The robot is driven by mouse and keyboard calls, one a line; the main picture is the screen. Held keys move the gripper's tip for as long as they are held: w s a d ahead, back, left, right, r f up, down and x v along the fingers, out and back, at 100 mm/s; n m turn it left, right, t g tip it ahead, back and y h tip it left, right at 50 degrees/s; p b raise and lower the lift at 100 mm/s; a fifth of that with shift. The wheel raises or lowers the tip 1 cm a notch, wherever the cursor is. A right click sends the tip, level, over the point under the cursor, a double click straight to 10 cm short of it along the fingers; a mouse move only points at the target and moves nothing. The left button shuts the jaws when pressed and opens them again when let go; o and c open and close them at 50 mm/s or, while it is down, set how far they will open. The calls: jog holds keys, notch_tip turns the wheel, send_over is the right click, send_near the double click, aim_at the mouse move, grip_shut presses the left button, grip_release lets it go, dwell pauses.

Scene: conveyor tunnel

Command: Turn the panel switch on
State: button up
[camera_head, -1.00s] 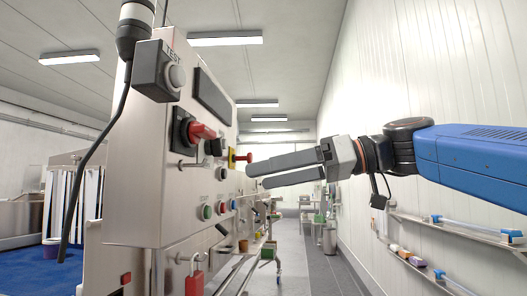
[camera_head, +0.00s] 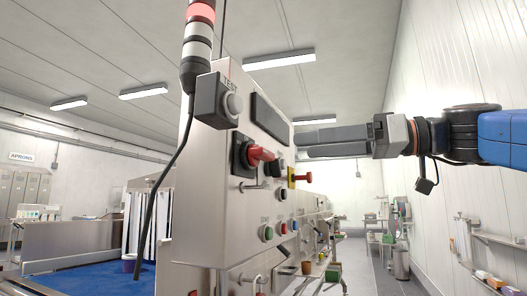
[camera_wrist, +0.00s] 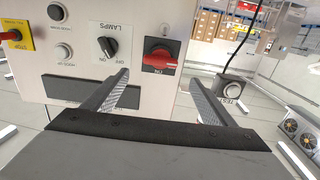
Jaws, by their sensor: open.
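The metal control panel (camera_head: 230,200) stands left of my gripper. A red rotary handle (camera_head: 260,155) on a black plate sits on its face; it also shows in the wrist view (camera_wrist: 160,60), lying roughly sideways, with a label that seems to read ON by the plate. Beside it is a black knob (camera_wrist: 108,46) labelled LAMPS, with OFF next to it. My gripper (camera_head: 298,143) is open and empty, its fingers pointing at the panel. In the wrist view my fingertips (camera_wrist: 160,78) lie either side of the red handle; I cannot tell the remaining gap.
A TEST button box (camera_head: 222,101) with a hanging cable is on the panel's edge. A red stop button on yellow (camera_head: 303,177) juts from the face. A dark display (camera_head: 270,117) is above the handle. A wall shelf (camera_head: 497,234) is at right; the aisle is open.

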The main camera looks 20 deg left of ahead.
aim_at(263, 151)
jog(key=a, duration=0.7)
jog(key=w+a, duration=0.1)
jog(key=a, duration=0.3)
jog(key=shift+a, duration=0.2)
jog(key=c, duration=1.1)
